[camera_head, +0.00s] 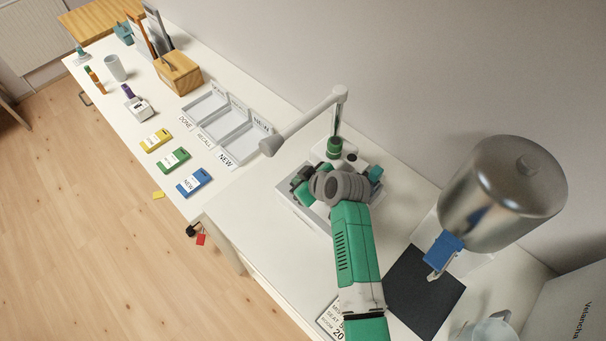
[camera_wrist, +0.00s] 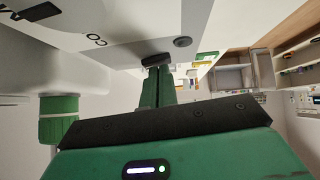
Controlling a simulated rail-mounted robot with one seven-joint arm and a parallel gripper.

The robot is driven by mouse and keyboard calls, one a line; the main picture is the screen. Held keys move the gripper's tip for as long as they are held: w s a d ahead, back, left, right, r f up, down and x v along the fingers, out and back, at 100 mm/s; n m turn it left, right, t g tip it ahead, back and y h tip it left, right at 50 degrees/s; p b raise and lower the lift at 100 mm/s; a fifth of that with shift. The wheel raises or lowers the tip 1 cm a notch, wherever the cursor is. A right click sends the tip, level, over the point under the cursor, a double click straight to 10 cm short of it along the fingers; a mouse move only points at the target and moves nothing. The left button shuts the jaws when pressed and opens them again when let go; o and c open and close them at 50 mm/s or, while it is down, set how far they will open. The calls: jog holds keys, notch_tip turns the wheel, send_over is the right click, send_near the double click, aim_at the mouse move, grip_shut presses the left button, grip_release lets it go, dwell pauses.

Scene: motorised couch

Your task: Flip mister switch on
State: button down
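A white unit (camera_head: 361,158) with a green-collared post stands on the counter beyond my arm in the head view. I cannot tell for sure that it is the mister. In the wrist view a white panel (camera_wrist: 110,30) fills the upper left, with a dark rectangular part (camera_wrist: 38,12) and a round dark grey knob (camera_wrist: 183,41). I cannot tell which part is the switch. My gripper (camera_wrist: 156,62) has its fingers close together, with the dark tip at the panel's lower edge, left of the knob. Contact is unclear. Nothing shows between the fingers. My wrist hides much in the head view.
A jointed white lamp-like arm (camera_head: 310,118) reaches over the counter. A large metal tank (camera_head: 503,190) and dark mat (camera_head: 424,292) are at right. Labelled trays (camera_head: 229,137), yellow, green and blue (camera_head: 194,181) packs and a wooden box (camera_head: 179,74) are at left.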

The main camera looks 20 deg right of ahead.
jog(key=shift+a, duration=0.15)
jog(key=shift+r, duration=0.15)
jog(key=r+p, duration=0.5)
jog(key=shift+s+a+r, duration=0.15)
jog(key=shift+s+a, duration=0.05)
jog(key=shift+a, duration=0.1)
jog(key=s+f+v, duration=0.1)
jog(key=v, duration=0.8)
jog(key=shift+b, duration=0.4)
jog(key=shift+w, duration=0.15)
